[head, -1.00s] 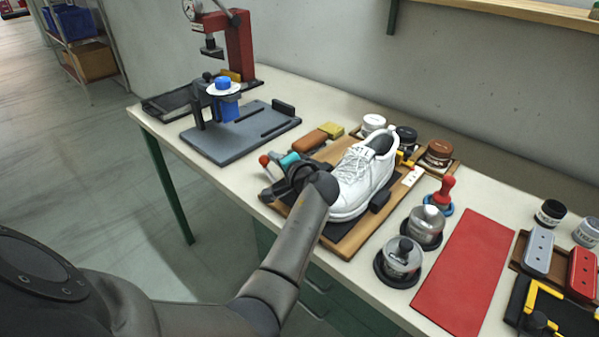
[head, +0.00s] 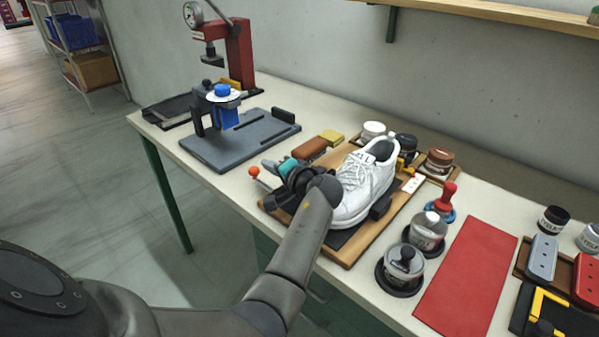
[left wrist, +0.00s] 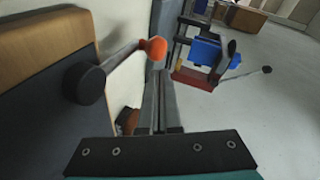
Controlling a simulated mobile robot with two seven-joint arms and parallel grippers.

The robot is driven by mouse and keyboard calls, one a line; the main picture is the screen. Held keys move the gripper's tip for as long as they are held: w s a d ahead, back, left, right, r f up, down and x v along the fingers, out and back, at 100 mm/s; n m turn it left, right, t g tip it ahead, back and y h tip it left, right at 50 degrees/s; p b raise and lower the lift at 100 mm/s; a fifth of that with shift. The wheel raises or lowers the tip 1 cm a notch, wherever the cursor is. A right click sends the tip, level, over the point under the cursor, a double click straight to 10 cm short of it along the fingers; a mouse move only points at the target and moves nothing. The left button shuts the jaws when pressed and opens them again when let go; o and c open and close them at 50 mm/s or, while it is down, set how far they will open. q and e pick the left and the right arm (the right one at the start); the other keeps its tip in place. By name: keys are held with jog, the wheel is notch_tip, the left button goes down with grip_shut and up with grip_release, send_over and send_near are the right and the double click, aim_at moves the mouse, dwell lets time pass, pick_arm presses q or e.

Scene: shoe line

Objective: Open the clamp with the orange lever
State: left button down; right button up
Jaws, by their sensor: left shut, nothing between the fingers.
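The orange lever knob (head: 254,171) shows at the left end of the wooden shoe board (head: 349,250), near the table's front edge. In the left wrist view the orange knob (left wrist: 155,48) tops a grey rod that runs down to a black round part (left wrist: 85,83) on the board. My left gripper (head: 268,165) is shut and empty, its fingertips close beside the knob. In the left wrist view its fingers (left wrist: 160,95) are together, just below the knob; contact cannot be told. The white shoe (head: 357,184) lies on the board. My left wrist hides much of the clamp. My right gripper is not in view.
A grey fixture plate (head: 238,142) with a blue-capped part stands to the left, a red press (head: 239,55) behind it. A brown block (head: 309,149) lies behind my gripper. Lidded jars (head: 400,268) and a red mat (head: 467,272) are to the right.

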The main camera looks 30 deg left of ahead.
pick_arm(q)
notch_tip(320, 180, up, 20)
jog(key=p, duration=0.5)
dwell(0.5)
